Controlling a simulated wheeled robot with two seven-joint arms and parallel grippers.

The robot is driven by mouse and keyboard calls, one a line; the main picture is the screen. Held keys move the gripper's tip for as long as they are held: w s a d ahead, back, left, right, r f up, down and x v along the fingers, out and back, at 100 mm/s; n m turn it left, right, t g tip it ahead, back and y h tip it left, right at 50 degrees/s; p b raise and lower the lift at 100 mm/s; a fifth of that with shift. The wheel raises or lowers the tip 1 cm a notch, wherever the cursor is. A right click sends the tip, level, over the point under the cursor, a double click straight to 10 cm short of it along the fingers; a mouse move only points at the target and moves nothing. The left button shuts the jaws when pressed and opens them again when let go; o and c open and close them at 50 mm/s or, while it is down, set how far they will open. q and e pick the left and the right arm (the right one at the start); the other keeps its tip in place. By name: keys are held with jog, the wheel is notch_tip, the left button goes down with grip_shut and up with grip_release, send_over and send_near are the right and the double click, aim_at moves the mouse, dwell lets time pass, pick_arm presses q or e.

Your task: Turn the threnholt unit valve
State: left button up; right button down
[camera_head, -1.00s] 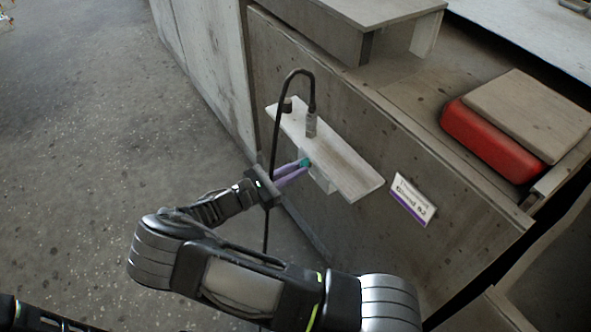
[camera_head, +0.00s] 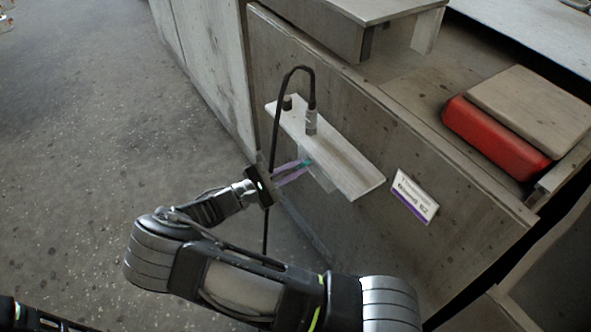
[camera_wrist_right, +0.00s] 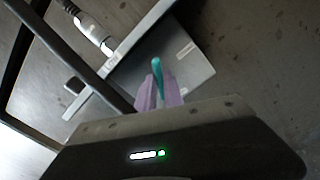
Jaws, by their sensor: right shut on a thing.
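The valve's teal handle (camera_head: 307,162) sits at the front of a small fitting under a pale shelf on the concrete wall. In the right wrist view the teal handle (camera_wrist_right: 158,72) stands between two purple fingertips. My right gripper (camera_head: 301,168) reaches in from the left and is shut on this handle; it also shows in the right wrist view (camera_wrist_right: 159,88). The fingers hide part of the handle, and its exact angle is hard to tell. My left gripper is not in view.
The pale shelf (camera_head: 345,168) juts out just above the fingers. A black cable (camera_head: 276,130) loops from a metal connector (camera_head: 311,122) and hangs beside my gripper. A label plate (camera_head: 414,196) is at right. A red box (camera_head: 490,137) lies on the counter. Floor at left is clear.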

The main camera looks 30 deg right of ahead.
jog(key=m+b, duration=0.1)
jog(key=m, duration=0.1)
jog(key=m+b, duration=0.1)
jog(key=m, duration=0.2)
jog(key=shift+f+m, duration=0.2)
jog(key=shift+m, duration=0.1)
jog(key=m+b, duration=0.2)
jog(key=m, duration=0.4)
jog(key=shift+m, duration=0.3)
jog(key=c, duration=1.5)
grip_release()
jog(key=shift+r, duration=0.1)
jog(key=shift+o, duration=0.2)
jog(key=a, duration=0.7)
jog(key=shift+a, duration=0.4)
